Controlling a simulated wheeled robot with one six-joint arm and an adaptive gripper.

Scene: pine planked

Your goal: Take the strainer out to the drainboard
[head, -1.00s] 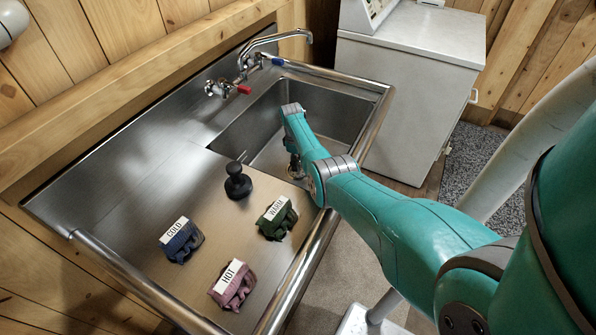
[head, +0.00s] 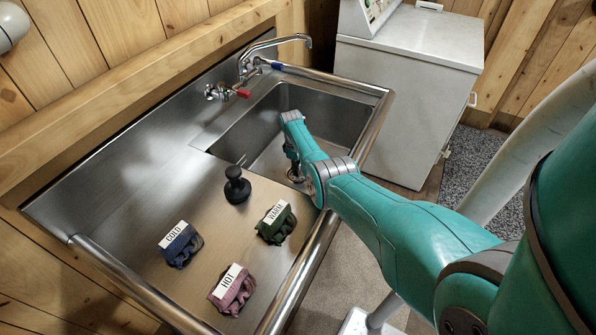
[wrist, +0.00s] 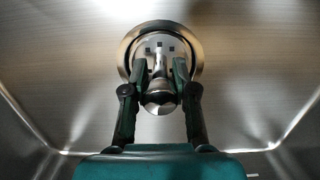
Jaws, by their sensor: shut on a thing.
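The strainer (wrist: 158,48) is a round metal disc with small square holes and an upright post ending in a round knob (wrist: 160,97). It shows inside the drain ring (wrist: 126,48) on the basin floor; I cannot tell whether it is seated or slightly raised. My gripper (wrist: 165,72) is shut on the strainer's post, one finger on each side. In the head view my gripper (head: 293,165) is down in the basin, mostly hidden by my arm. The drainboard (head: 112,205) is the flat steel surface left of the basin.
A black plunger-like stopper (head: 237,187) stands on the drainboard near the basin (head: 335,108). Blue COLD (head: 180,246), green WARM (head: 276,225) and pink HOT (head: 232,292) cloth bundles lie in front. The faucet (head: 270,45) overhangs the basin's back. The drainboard's back left is clear.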

